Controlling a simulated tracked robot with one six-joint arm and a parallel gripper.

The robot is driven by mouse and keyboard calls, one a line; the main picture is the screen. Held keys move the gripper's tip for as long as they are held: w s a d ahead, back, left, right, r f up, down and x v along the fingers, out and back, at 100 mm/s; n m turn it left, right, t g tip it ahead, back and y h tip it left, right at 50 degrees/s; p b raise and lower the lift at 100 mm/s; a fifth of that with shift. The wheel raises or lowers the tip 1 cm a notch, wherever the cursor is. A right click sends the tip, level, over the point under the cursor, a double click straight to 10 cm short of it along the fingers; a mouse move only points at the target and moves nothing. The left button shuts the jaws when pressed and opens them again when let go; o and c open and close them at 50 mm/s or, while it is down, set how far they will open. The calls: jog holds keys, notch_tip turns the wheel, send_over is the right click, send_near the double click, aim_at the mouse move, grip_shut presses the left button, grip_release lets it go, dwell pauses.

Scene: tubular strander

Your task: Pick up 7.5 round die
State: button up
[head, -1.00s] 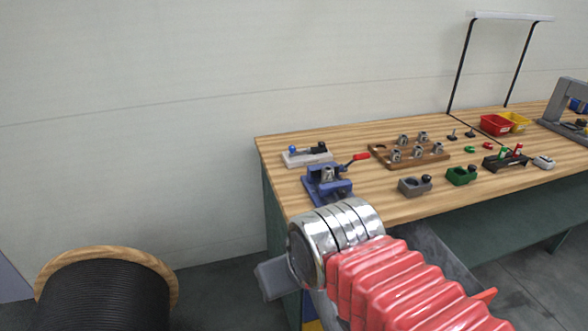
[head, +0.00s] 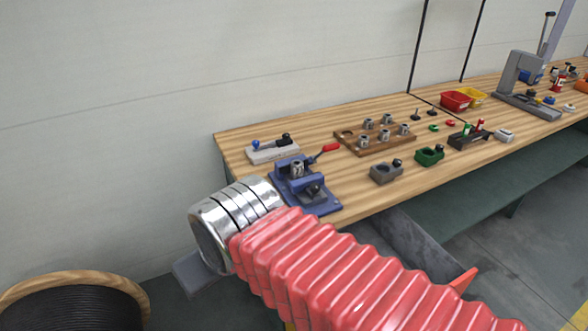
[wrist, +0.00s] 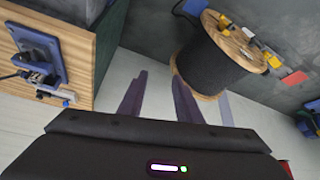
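Several small metal cylindrical dies stand on a wooden tray (head: 352,149) on the bench; one such die (head: 387,119) is at its back. Their sizes cannot be read, so I cannot tell which is the 7.5 round die. Another metal cylinder (head: 297,168) sits in the blue vise (head: 318,206). In the wrist view my gripper (wrist: 160,82) is open and empty, its two dark fingers apart above the floor. In the head view my silver wrist and red sleeve are before the bench's left end, well away from the tray.
The wooden bench (head: 233,147) runs right. Grey (head: 385,175) and green (head: 428,157) holders stand along its front; red (head: 456,101) and yellow bins stand behind. A grey press (head: 520,80) stands further right. A black cable reel (head: 75,307) stands on the floor at left.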

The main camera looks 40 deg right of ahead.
jog(key=shift+o, duration=0.5)
jog(key=shift+o, duration=0.6)
jog(key=shift+w+d, duration=0.15)
jog(key=o, duration=0.4)
jog(key=w+d, duration=0.2)
jog(key=w+d+m+h, duration=0.1)
jog(key=w+d, duration=0.1)
jog(key=w+d+m+t+h, duration=0.1)
jog(key=w+d, duration=0.1)
jog(key=d, duration=0.1)
jog(key=shift+f, duration=0.2)
jog(key=w+d+f+m+t+h, duration=0.1)
jog(key=w+d, duration=0.2)
jog(key=d, duration=0.3)
jog(key=w+d+m+t+h, duration=0.1)
jog(key=w+d+h, duration=0.15)
jog(key=d, duration=0.45)
jog(key=m+t, duration=0.2)
jog(key=t, duration=0.1)
send_near(297, 169)
jog(key=shift+h, duration=0.45)
jog(key=v, duration=0.2)
jog(key=r+v, duration=0.1)
jog(key=v, duration=0.1)
jog(key=shift+d, duration=0.15)
jog(key=shift+x, duration=4.3)
